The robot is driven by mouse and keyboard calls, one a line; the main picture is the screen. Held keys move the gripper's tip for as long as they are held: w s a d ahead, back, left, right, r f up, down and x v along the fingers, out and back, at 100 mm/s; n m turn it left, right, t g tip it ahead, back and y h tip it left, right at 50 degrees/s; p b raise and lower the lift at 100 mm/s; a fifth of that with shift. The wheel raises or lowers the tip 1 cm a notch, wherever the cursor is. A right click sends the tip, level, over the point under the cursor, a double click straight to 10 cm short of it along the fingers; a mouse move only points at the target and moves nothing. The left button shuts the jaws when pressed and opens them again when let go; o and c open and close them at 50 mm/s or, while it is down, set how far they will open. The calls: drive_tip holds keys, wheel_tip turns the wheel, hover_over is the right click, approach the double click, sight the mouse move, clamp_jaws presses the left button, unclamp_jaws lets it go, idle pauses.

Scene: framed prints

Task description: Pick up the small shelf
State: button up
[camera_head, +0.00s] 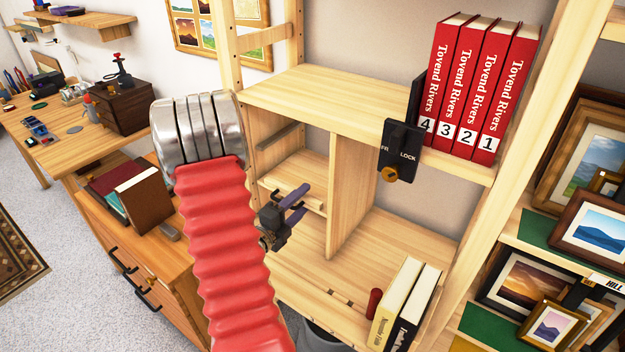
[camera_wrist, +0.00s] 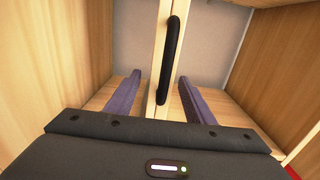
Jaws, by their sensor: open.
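The small shelf (camera_head: 290,187) is a pale wooden board set inside the left compartment of the wooden shelving unit, left of the upright divider. In the wrist view the small shelf (camera_wrist: 160,65) appears as a narrow upright strip with a black handle (camera_wrist: 172,60) on it. My gripper (camera_head: 303,202) is at the front of this compartment, close to the small shelf. In the wrist view my gripper (camera_wrist: 160,78) is open, its purple fingers on either side of the strip. Contact cannot be told. My red ribbed arm hides part of the unit's left side.
The upright divider (camera_head: 345,195) stands close on the right. Red books (camera_head: 475,90) and a black lock box (camera_head: 401,150) are above. Two pale books (camera_head: 398,305) and a red cylinder (camera_head: 373,303) stand lower right. A drawer cabinet (camera_head: 135,245) with books stands left.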

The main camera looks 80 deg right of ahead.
drive_tip(key=shift+s+d, duration=0.2)
drive_tip(key=shift+d, duration=0.3)
drive_tip(key=shift+c, duration=0.5)
clamp_jaws()
